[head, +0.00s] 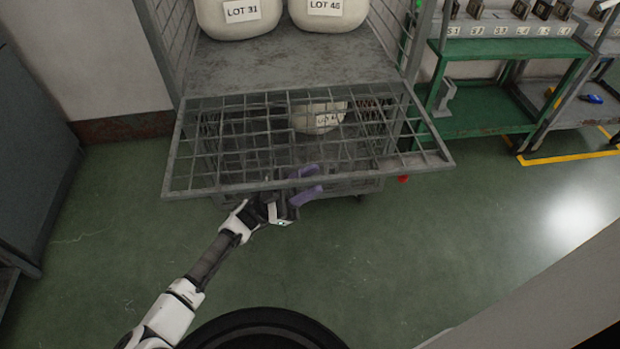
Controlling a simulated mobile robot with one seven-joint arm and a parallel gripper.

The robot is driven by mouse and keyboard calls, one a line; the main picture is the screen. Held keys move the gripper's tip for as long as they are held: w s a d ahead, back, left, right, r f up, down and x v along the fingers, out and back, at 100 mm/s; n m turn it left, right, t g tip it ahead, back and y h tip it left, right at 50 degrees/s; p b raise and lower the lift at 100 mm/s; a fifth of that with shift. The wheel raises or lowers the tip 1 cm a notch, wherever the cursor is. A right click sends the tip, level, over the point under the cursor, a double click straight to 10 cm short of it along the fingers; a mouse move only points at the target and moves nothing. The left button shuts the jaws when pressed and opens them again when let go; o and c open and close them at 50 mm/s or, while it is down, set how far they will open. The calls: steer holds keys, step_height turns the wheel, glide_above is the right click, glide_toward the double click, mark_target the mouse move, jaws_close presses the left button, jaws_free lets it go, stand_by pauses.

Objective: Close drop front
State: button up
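The drop front (235,187) is a grey wire mesh panel on a cage trolley. It is folded down and sticks out toward me, roughly level, hinged at its far edge below the shelf. My gripper (312,183) is at the panel's front bar, near the middle. Its two purple fingers are spread apart, one seen above the bar line and one below. I cannot tell whether either finger touches the bar.
The trolley's shelf (290,70) holds white sacks labelled LOT 31 (240,15) and LOT 46 (328,12). Another labelled sack (318,118) shows through the mesh. A green rack (480,120) stands close on the right. A dark cabinet (35,140) is at left. The green floor between is clear.

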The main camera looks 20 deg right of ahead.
steer(key=shift+s+d+r, duration=0.1)
steer(key=shift+d+r, duration=0.1)
jaws_close()
steer(key=shift+r, duration=0.15)
